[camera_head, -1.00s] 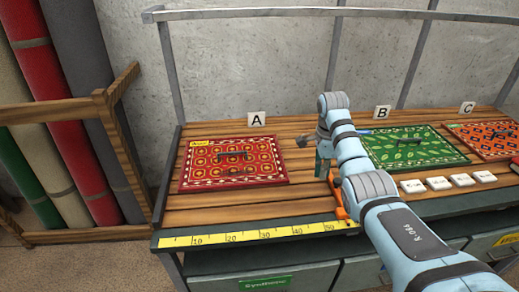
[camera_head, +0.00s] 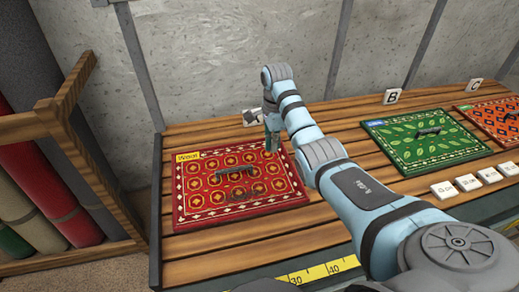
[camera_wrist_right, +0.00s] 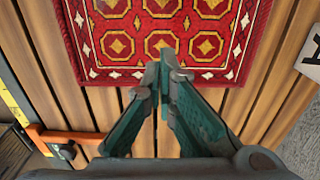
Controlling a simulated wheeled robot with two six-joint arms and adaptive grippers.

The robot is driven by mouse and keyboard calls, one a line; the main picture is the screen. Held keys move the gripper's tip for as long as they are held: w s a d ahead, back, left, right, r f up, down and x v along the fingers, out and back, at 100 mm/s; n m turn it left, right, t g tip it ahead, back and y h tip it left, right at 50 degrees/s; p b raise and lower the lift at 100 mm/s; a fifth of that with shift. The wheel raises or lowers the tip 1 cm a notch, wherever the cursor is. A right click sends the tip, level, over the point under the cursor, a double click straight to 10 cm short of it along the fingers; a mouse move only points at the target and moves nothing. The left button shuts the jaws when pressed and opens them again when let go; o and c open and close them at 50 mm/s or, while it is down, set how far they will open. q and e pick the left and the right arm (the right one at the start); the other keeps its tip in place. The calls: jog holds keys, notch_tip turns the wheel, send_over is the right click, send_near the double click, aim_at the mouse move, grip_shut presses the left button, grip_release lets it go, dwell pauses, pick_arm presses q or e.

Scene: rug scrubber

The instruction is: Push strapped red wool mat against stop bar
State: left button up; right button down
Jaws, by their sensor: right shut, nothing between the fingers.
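The red wool mat (camera_head: 275,184) lies flat on the slatted bench at left, with a yellow "Wool" label and a dark strap handle (camera_head: 232,180) on top. My right gripper (camera_head: 271,148) points down at the mat's back right edge. In the right wrist view its closed, empty fingertips (camera_wrist_right: 164,66) overlap the edge of the mat (camera_wrist_right: 115,42). I cannot tell whether they touch it. An orange bar (camera_wrist_right: 62,136) with a dark knob lies apart from the mat in the wrist view; I cannot tell if it is the stop bar. My left gripper is out of view.
A green mat (camera_head: 400,150) and an orange mat (camera_head: 482,117) lie further right, with letter cards behind. White blocks (camera_head: 466,182) line the front right, and a yellow ruler (camera_head: 318,272) runs along the front edge. Rolled rugs (camera_head: 30,165) stand in a wooden rack at left.

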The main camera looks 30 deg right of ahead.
aim_at(262, 173)
jog(key=f, duration=0.1)
jog(key=s+f, duration=0.1)
jog(key=f, duration=0.1)
jog(key=s+f+b, duration=0.1)
jog(key=shift+d+f, duration=0.1)
jog(key=shift+f, duration=0.15)
jog(key=f, duration=0.2)
jog(key=w+f+b, duration=0.1)
jog(key=f, duration=0.1)
jog(key=a, duration=0.3)
jog(key=shift+w+a+f, duration=0.1)
jog(key=shift+w+a, duration=0.05)
jog(key=shift+w, duration=0.25)
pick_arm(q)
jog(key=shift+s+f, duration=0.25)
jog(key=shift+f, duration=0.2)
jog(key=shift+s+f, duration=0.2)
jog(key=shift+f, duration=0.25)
pick_arm(e)
jog(key=shift+w+a, duration=0.2)
jog(key=shift+a, duration=0.15)
